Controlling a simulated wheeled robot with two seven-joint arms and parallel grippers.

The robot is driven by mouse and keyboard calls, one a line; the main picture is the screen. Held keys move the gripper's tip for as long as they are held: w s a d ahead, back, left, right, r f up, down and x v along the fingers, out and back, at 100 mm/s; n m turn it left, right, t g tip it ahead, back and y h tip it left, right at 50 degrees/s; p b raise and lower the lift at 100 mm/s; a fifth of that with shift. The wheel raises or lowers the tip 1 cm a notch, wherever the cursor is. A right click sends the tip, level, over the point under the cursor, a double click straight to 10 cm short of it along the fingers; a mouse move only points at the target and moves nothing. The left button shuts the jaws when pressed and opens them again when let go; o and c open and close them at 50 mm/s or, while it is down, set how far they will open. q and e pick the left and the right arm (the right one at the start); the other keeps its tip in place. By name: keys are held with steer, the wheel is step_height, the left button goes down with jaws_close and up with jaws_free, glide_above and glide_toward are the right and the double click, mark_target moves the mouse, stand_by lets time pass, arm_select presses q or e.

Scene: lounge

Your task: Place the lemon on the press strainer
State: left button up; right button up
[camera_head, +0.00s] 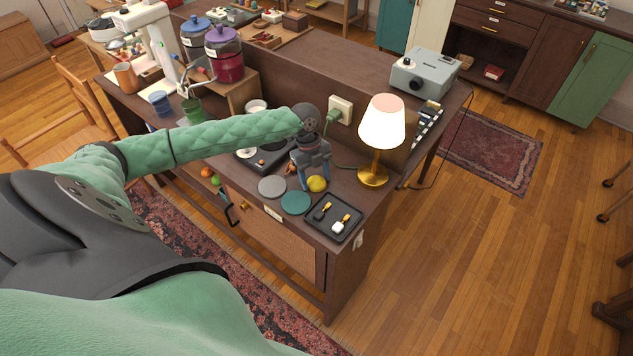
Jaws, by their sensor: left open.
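The yellow lemon (317,184) sits on the dark wooden cabinet top, left of the lamp. My left gripper (309,181) points down at the lemon, with its fingers open. The fingers partly overlap the lemon, and I cannot tell whether they touch it. Further left, behind my left arm, a metal lever device (196,84) stands above a green cup (192,109). It may be the press, but its strainer cannot be made out. My right gripper is not in view.
A lit lamp (382,123) stands close right of the lemon. A grey disc (272,187), a teal disc (295,202) and a black tray (334,217) lie in front. A dark turntable-like device (262,158) lies left of the gripper. Jars (224,56) stand at the back left.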

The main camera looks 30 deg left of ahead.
mark_target(315, 178)
arm_select(q)
steer(key=shift+c, duration=0.4)
steer(key=c, duration=0.5)
steer(key=shift+c, duration=0.6)
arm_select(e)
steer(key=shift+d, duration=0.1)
